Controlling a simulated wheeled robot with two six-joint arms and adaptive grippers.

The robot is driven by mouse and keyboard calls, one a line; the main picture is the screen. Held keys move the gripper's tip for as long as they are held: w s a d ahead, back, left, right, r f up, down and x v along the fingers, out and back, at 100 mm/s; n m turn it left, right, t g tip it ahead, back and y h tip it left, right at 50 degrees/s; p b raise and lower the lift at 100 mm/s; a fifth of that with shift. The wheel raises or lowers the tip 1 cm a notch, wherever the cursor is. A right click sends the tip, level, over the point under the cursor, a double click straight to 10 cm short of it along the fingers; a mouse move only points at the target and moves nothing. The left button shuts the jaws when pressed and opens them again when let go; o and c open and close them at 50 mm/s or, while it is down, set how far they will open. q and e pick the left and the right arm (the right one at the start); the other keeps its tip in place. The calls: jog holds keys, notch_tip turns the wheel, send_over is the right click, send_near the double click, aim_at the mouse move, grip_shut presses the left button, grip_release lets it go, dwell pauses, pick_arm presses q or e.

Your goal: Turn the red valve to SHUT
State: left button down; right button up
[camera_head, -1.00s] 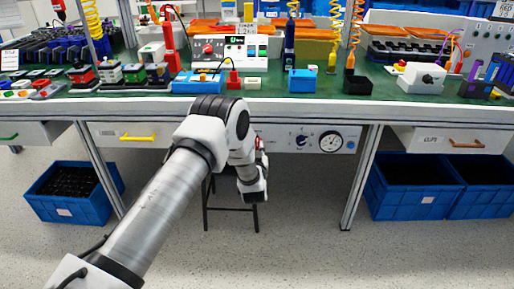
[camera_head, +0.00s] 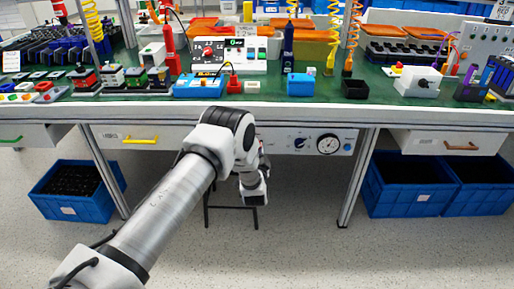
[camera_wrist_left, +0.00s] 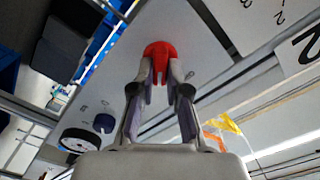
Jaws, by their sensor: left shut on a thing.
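The red valve (camera_wrist_left: 160,52) shows in the left wrist view, near the top middle, on a pale panel. My left gripper (camera_wrist_left: 160,75) is shut on it, with a fingertip on each side of its red body. In the head view my left arm comes in from the left and hides the valve, and the gripper cannot be made out behind the wrist. I cannot read a SHUT mark or tell which mark the valve points to. My right gripper is in neither view.
On the same panel are a blue knob (camera_head: 299,142) and a round gauge (camera_head: 328,144), right of my arm. Drawers with yellow (camera_head: 141,140) and brown (camera_head: 460,147) handles flank it. Blue crates (camera_head: 72,190) stand on the floor. The bench top (camera_head: 270,92) above is crowded.

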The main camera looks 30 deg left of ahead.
pick_arm(q)
jog(key=shift+d+f+m+p, duration=0.1)
jog(key=shift+m+p, duration=0.45)
jog(key=shift+m, duration=1.55)
jog(key=shift+f+m+p, duration=0.1)
jog(key=shift+m+p, duration=0.45)
jog(key=shift+m, duration=1.55)
jog(key=c, duration=1.2)
grip_release()
jog(key=shift+o, duration=0.2)
jog(key=v, duration=1.2)
